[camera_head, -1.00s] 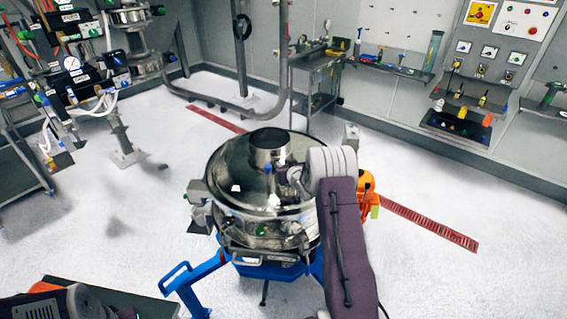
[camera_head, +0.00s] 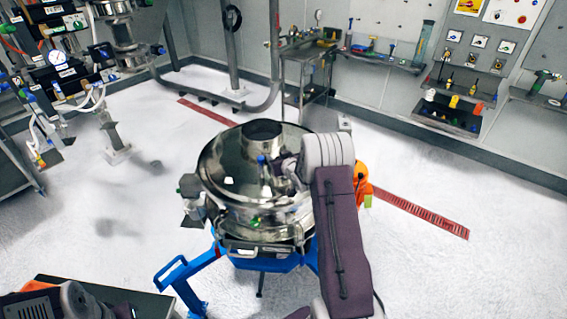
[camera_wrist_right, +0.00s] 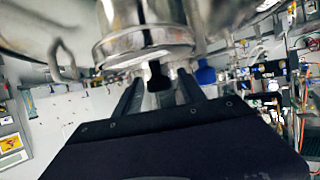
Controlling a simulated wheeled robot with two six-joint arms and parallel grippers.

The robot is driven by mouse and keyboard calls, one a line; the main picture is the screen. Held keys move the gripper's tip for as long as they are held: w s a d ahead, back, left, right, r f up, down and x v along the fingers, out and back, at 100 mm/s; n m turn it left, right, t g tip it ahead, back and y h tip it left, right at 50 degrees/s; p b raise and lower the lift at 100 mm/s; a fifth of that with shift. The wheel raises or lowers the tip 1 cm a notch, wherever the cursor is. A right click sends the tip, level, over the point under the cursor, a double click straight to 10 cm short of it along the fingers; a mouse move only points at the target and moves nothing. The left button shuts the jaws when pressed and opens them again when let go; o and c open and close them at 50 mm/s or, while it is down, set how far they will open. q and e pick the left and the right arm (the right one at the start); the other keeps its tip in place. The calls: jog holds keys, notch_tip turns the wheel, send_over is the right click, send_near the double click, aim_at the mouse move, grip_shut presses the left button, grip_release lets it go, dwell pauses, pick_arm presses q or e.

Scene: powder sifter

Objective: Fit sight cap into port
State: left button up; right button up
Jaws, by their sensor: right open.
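The steel powder sifter (camera_head: 235,165) stands mid-floor in the head view, with a wide short neck on its lid. A small blue-topped part (camera_head: 262,160) stands on the lid's front side. It may be the sight cap or its port; I cannot tell which. My right gripper (camera_head: 278,175) is at the lid's right front, partly hidden by its own wrist. In the right wrist view my right gripper (camera_wrist_right: 158,84) is open, its fingers either side of a small dark part below a ribbed steel collar (camera_wrist_right: 145,45). A blue part (camera_wrist_right: 205,74) shows beside the right finger. My left gripper is not clearly visible.
The sifter sits on a blue frame (camera_head: 180,272) with legs spreading out. An orange unit (camera_head: 361,182) is behind my right arm. A dark table (camera_head: 105,292) is at the lower left. A steel cart (camera_head: 307,75) and wall racks stand behind.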

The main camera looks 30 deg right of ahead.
jog(key=b+v, duration=0.3)
jog(key=v, duration=0.7)
jog(key=shift+s, duration=0.2)
jog(key=s+a+f+g+y, duration=0.1)
jog(key=s+a+f+g, duration=0.25)
jog(key=s+a, duration=0.4)
jog(key=s+a+f+n+g, duration=0.1)
jog(key=s+a+f+g, duration=0.3)
jog(key=s, duration=0.6)
jog(key=s+a+f+g+y, duration=0.1)
jog(key=s+a+f+g, duration=0.1)
jog(key=s+a+g, duration=0.45)
notch_tip(320, 180, down, 7)
jog(key=s+t+b, duration=0.1)
jog(key=t+b, duration=0.1)
jog(key=b, duration=0.5)
jog(key=shift+s+a, duration=0.2)
jog(key=shift+a, duration=0.25)
jog(key=shift+s+r, duration=0.1)
jog(key=shift+r, duration=0.05)
